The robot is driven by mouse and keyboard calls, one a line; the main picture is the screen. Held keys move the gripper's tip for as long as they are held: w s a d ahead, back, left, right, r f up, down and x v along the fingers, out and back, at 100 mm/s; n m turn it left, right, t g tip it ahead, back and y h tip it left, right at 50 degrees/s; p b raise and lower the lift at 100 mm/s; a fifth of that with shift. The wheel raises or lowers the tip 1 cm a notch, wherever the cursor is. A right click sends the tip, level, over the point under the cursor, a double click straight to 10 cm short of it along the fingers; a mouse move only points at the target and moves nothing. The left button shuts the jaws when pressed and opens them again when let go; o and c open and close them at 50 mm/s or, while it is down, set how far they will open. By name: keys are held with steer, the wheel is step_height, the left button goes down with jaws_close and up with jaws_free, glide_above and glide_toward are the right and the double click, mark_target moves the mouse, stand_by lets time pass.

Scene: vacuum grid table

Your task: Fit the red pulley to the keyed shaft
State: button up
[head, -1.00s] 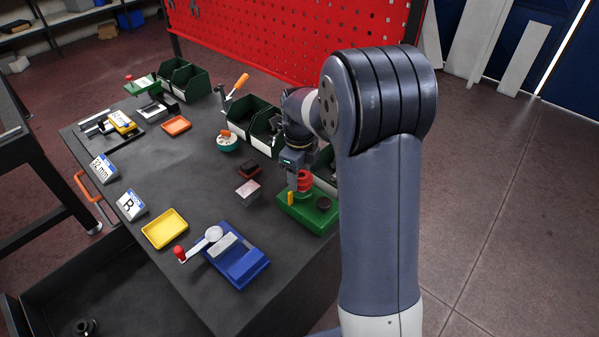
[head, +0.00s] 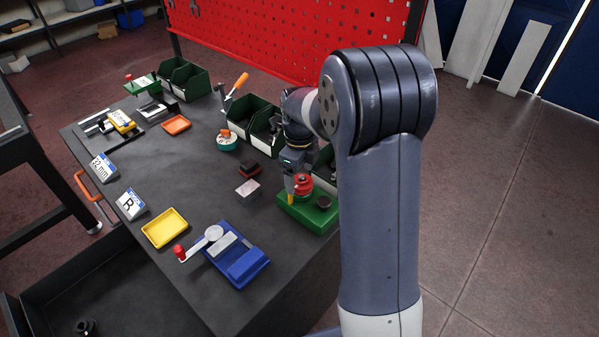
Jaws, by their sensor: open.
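The red pulley (head: 303,187) sits low at the green base block (head: 318,220), and its top face shows. The keyed shaft is not clearly seen; the pulley hides the spot below it. My gripper (head: 297,174) is just above and behind the pulley, open, with its fingers small and partly hidden. A yellow upright piece (head: 290,197) stands at the left of the pulley on the green block. A dark round knob (head: 324,202) is on the block to the right. I cannot tell how deep the pulley sits.
A blue fixture (head: 236,262) with a crank handle stands at the front. A yellow tray (head: 165,228), a grey-pink block (head: 248,191) and a dark red block (head: 250,168) lie to the left. Green bins (head: 240,116) line the back. My arm covers the table's right side.

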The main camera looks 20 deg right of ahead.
step_height(320, 180, up, 11)
steer(key=b, duration=0.1)
stand_by(0.5)
steer(key=shift+f, duration=0.2)
step_height(320, 180, down, 11)
steer(key=shift+r+p, duration=0.15)
steer(key=shift+p, duration=0.4)
steer(key=shift+r, duration=0.3)
